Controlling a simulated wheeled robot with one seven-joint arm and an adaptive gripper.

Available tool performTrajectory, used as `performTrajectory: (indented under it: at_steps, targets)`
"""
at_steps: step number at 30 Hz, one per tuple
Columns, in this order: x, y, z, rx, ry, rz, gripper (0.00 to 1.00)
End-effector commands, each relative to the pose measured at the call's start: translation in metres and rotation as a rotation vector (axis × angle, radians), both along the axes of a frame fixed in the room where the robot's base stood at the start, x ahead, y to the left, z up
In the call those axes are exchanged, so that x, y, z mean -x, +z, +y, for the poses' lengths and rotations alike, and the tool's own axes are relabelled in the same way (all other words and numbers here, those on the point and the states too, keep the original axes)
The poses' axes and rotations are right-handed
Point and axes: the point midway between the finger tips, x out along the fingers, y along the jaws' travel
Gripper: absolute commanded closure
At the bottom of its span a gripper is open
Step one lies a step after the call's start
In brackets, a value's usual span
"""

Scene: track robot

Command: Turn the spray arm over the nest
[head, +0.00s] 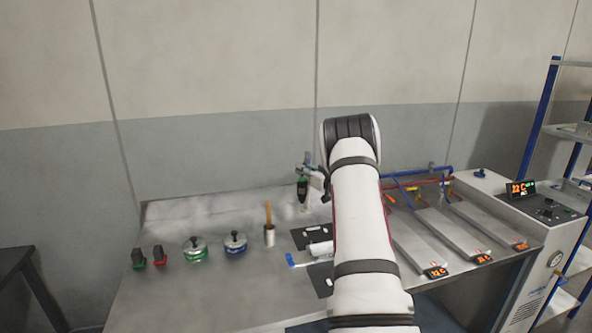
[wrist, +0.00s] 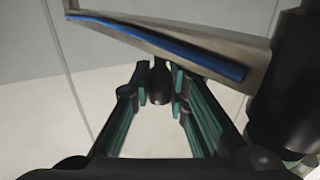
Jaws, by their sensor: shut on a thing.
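In the wrist view the spray arm (wrist: 165,40) is a grey metal bar with a blue strip along its edge, slanting across the top. A dark knob (wrist: 160,88) sits below it, between the fingers. My gripper (wrist: 162,82) is shut on this dark knob. At the right a dark upright cylinder (wrist: 285,85) stands close by. In the head view my gripper (head: 303,187) is near the back of the bench, left of my arm, and small; my arm hides part of the area. Black plates (head: 304,238) with pale pieces lie in front of it; I cannot tell which part is the nest.
On the bench (head: 165,290) stand a green-based pot (head: 196,251), a blue-based pot (head: 236,246), a brush holder (head: 269,235), and green and red knobs. Right of my arm are flat panels (head: 430,240), hoses and a control box (head: 530,205). The front left bench is clear.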

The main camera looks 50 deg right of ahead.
Motion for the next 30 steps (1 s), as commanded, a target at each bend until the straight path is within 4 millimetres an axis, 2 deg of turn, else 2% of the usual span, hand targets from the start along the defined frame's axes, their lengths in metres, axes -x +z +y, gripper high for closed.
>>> performTrajectory:
  at_steps: [1,12,19,30]
  targets:
    - [0.007,0.0,-0.011,0.006,0.032,-0.003,1.0]
    - [0.035,0.0,-0.042,0.005,0.23,-0.003,1.0]
    - [0.044,0.001,-0.052,0.005,0.29,-0.003,1.0]
    - [0.048,0.002,-0.057,0.003,0.314,-0.004,1.0]
